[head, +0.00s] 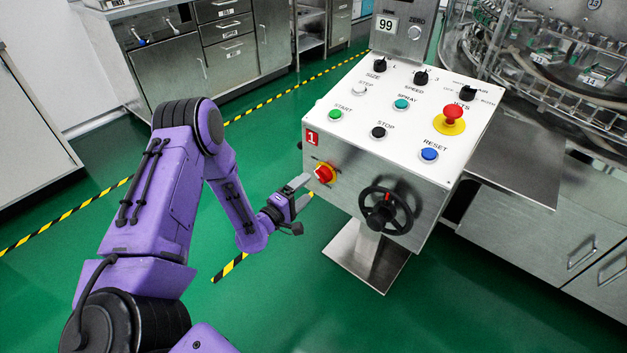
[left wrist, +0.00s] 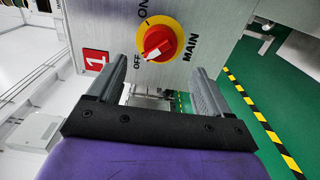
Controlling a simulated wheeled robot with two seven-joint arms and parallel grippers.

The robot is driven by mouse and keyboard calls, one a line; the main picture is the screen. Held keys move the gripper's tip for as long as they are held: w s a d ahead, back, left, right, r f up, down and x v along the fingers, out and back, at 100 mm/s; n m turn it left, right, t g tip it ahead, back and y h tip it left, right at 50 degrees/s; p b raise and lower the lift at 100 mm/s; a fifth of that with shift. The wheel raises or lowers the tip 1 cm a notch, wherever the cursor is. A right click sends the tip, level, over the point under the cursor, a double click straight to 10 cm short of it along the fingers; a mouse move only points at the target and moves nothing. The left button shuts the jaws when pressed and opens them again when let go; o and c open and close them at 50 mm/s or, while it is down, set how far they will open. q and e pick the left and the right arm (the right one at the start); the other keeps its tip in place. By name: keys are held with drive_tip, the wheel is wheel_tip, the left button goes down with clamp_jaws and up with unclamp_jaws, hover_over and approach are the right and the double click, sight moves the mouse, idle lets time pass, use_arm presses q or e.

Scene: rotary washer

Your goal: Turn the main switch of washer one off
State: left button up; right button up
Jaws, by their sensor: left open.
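The main switch is a red knob on a round yellow plate (head: 323,173) on the front face of the panel marked with a red 1. In the left wrist view the switch (left wrist: 158,40) sits beside the words ON, OFF and MAIN. A white patch shows on the knob's lower-left side, nearer OFF; its exact setting is hard to tell. My left gripper (head: 303,190) is open and empty, just left of the switch. In the left wrist view its two fingers (left wrist: 160,68) stand apart, short of the knob and slightly below it. My right gripper is out of view.
The panel (head: 350,150) carries several buttons and selectors on top, including a red emergency button (head: 453,113). A black handwheel (head: 386,210) is on the front face, right of the switch. Steel cabinets (head: 590,240) stand right.

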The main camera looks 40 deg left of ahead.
use_arm(q)
drive_tip(key=s, duration=0.4)
drive_tip(key=shift+a, duration=0.15)
drive_tip(key=shift+w, duration=0.1)
drive_tip(key=s+d+f+m+g+y, duration=0.35)
drive_tip(key=s+f+m+g, duration=0.25)
drive_tip(key=s+f+g, duration=0.4)
drive_tip(key=s+d+f+m+g+y, duration=0.1)
drive_tip(key=s+d+f+m+g, duration=0.15)
drive_tip(key=s, duration=0.75)
drive_tip(key=s+d+f+m+g, duration=0.2)
drive_tip(key=s+d+f+g, duration=0.1)
drive_tip(key=s, duration=0.6)
wheel_tip(320, 180, up, 13)
drive_tip(key=p, duration=1.3)
drive_tip(key=shift+w+a+r+t+p, duration=0.2)
drive_tip(key=shift+w+a+t+p, duration=0.1)
drive_tip(key=shift+w+a+t, duration=0.1)
